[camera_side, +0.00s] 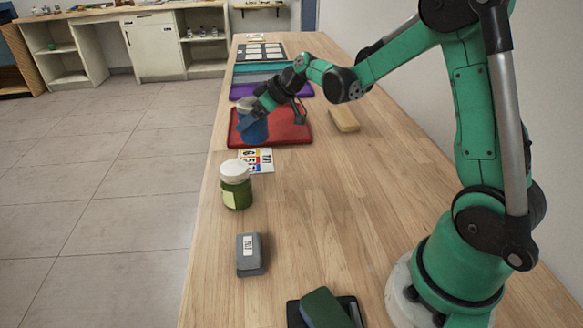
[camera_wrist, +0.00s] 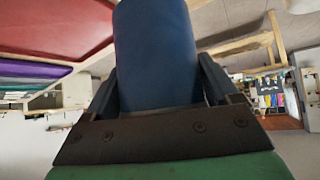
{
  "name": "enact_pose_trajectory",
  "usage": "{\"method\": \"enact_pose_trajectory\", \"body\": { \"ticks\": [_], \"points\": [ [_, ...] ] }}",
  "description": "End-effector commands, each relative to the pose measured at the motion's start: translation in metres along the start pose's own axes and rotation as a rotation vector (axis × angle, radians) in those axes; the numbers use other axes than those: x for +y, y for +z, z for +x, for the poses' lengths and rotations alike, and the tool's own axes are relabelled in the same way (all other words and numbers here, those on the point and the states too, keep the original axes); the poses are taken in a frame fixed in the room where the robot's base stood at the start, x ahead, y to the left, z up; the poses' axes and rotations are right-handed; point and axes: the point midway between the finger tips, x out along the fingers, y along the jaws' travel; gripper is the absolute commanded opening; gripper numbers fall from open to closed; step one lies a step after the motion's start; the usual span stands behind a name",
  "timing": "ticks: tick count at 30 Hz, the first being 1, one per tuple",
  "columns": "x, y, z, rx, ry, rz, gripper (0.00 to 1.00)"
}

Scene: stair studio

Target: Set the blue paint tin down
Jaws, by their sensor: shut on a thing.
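The blue paint tin (camera_side: 253,128) has a pale lid and appears tilted, at the left part of a flat red tray or mat (camera_side: 292,128). My gripper (camera_side: 261,109) is shut on the tin. In the wrist view the blue tin (camera_wrist: 155,50) fills the middle, between the two fingers of my gripper (camera_wrist: 158,88). The red surface (camera_wrist: 50,30) shows at its upper left. I cannot tell whether the tin touches the red surface.
A green jar with a white lid (camera_side: 236,185) and a grey block (camera_side: 251,254) stand nearer. A printed card (camera_side: 257,161) lies by the red tray. A tan block (camera_side: 343,120) is to its right. Purple and teal mats (camera_side: 262,68) lie behind. The bench's left edge is close.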

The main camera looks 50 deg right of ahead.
Motion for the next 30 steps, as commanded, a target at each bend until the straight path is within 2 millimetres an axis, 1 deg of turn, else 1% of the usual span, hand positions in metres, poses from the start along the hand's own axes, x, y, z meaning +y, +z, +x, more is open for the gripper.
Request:
{"method": "enact_pose_trajectory", "body": {
  "ticks": [1, 3, 8, 15, 18, 28, 29, 30],
  "points": [
    [0.000, 0.008, 0.008, 0.001, 0.000, 0.000, 0.00],
    [0.000, 0.015, 0.016, 0.001, 0.000, 0.000, 0.00],
    [0.000, 0.025, 0.025, 0.001, 0.000, 0.000, 0.00],
    [0.000, 0.045, 0.045, 0.001, 0.000, 0.000, 0.00],
    [0.000, 0.049, 0.049, 0.001, 0.000, 0.000, 0.00],
    [0.000, 0.051, 0.051, 0.001, 0.000, 0.000, 0.00],
    [0.000, 0.051, 0.051, 0.000, 0.000, 0.000, 0.84],
    [0.000, 0.051, 0.051, 0.000, 0.000, 0.000, 0.95]
  ]
}}
